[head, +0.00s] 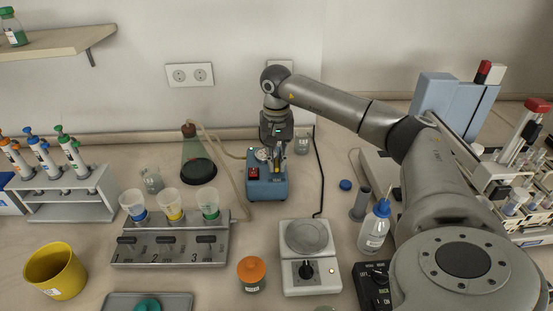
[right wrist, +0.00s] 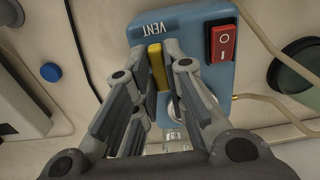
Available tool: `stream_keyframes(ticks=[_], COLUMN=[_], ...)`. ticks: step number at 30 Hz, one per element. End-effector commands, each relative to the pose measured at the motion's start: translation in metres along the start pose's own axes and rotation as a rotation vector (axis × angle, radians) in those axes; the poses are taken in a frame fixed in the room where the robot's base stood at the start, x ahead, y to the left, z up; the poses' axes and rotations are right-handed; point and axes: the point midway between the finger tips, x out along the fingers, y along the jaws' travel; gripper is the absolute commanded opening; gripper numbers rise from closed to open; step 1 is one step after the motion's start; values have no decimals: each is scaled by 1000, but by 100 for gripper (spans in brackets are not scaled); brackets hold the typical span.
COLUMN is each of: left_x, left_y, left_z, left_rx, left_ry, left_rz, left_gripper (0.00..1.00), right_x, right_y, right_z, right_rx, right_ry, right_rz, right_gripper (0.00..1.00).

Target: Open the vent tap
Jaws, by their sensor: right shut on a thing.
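The blue pump unit (head: 266,189) stands at the back of the bench, near the wall. In the right wrist view its blue top (right wrist: 205,75) carries the label VENT (right wrist: 155,28). The yellow vent tap (right wrist: 158,68) sits just beside that label. My right gripper (right wrist: 160,52) reaches down over the pump, its fingers on either side of the yellow tap, shut on it. In the head view the right gripper (head: 275,146) is above the pump and partly hides its top. My left gripper is not in view.
A red rocker switch (right wrist: 222,42) is close beside the tap on the pump. A conical flask (head: 198,160) with a hose stands to the left. A manifold with three cups (head: 170,250) and a hotplate-like unit (head: 311,265) lie in front.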

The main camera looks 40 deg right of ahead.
Motion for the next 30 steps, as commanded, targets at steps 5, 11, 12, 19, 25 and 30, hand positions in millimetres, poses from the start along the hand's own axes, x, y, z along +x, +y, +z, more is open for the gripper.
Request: stream_keyframes(ticks=[5, 11, 12, 19, 25, 30], left_x=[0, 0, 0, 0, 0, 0], left_y=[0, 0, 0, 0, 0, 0], left_z=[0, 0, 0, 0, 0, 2], left_rx=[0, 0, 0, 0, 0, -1], left_ry=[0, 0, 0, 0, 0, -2], left_rz=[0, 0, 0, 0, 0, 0], left_gripper=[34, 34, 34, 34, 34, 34], right_x=[-2, -2, -2, -2, -1, -1], right_y=[0, 0, 0, 0, 0, 0], right_z=[-1, -1, -1, -1, 0, 0], right_rx=[-17, -20, -20, -20, -19, -19], right_ry=[4, 4, 4, 4, 2, 1], right_rz=[-4, -4, -4, -3, -1, -1], right_gripper=[0, 0, 0, 27, 34, 34])
